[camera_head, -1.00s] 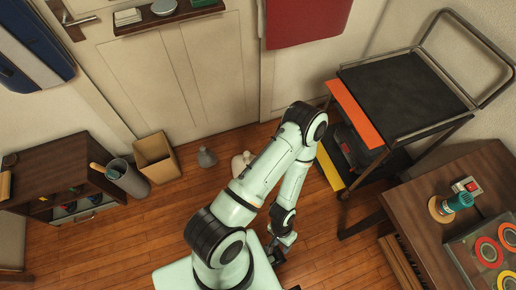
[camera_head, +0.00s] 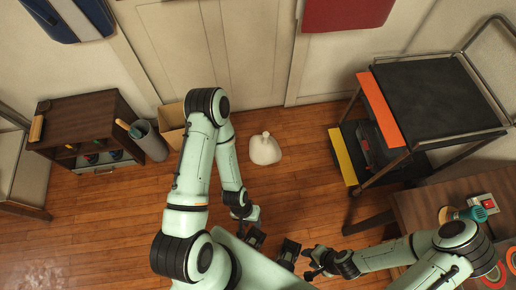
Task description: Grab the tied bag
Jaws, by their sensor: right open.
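The tied bag (camera_head: 265,150) is a small, whitish, rounded bag with a gathered top. It sits on the wooden floor in front of the door, clear of both arms in the picture. My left gripper (camera_head: 252,232) points down below the bag in the picture, apart from it; its fingers are small and dark, and I cannot tell whether they are open. My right gripper (camera_head: 310,264) is lower and further right, near the front of my body. It is open, with nothing seen between its fingers, and apart from the bag.
A cardboard box (camera_head: 171,117), a grey bin (camera_head: 150,142) and a brown cabinet (camera_head: 84,122) stand at left. A black cart (camera_head: 435,98) with orange and yellow edges stands at right, above a wooden table (camera_head: 422,207). Floor around the bag is clear.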

